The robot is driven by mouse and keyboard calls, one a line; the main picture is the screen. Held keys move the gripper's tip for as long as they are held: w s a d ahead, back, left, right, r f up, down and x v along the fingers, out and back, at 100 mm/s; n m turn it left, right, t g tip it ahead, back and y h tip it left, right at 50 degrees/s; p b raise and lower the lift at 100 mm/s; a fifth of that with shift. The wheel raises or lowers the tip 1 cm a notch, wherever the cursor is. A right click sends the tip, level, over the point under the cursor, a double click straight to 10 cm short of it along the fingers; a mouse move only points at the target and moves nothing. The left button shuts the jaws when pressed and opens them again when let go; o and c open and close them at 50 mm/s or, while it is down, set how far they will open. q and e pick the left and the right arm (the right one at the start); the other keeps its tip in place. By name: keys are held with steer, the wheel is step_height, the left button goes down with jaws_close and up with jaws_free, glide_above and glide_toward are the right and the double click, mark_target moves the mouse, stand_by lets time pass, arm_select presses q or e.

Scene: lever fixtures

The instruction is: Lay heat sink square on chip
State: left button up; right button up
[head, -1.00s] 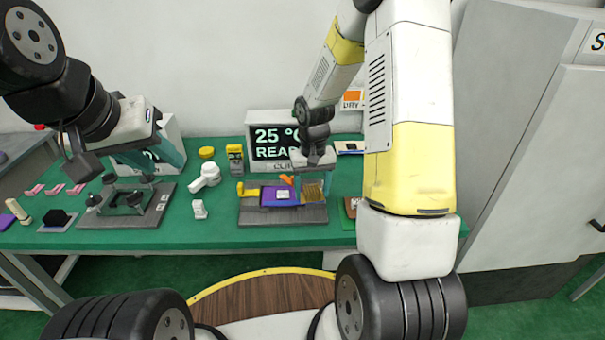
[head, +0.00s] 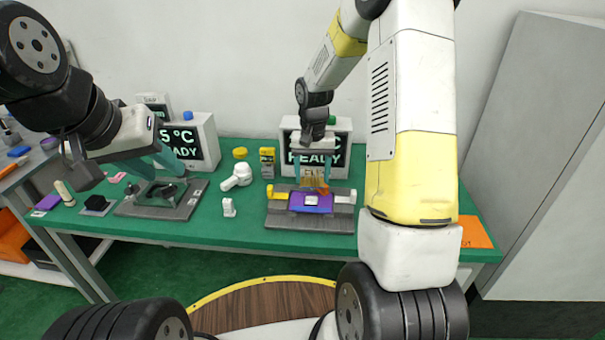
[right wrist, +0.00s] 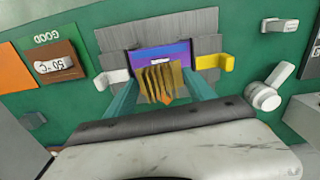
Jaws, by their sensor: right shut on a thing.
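My right gripper (head: 314,176) is shut on a brown-gold finned heat sink (head: 312,183). In the right wrist view the heat sink (right wrist: 160,82) sits between the teal fingers, with an orange tip on its near end. The white chip (head: 312,199) lies on a purple board (head: 302,208) in a grey fixture (head: 285,221). In the head view the heat sink is just behind the chip. In the right wrist view it covers part of the board (right wrist: 150,54). I cannot tell its height above the board. My left gripper (head: 153,166) is open and empty near the left fixture.
Yellow (head: 277,192) and white (head: 344,197) levers flank the board. The left fixture (head: 168,202) stands apart. A READY display (head: 335,158) is behind. White pieces (head: 237,177) stand between the fixtures. An orange sheet (head: 474,232) lies on the right.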

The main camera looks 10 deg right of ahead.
mark_target(311, 201)
steer(key=shift+w+r+m, duration=0.3)
steer(key=shift+w+r, duration=0.2)
steer(key=shift+r, duration=0.3)
steer(key=shift+f, duration=0.1)
steer(key=shift+f, duration=4.3)
steer(key=o, duration=1.5)
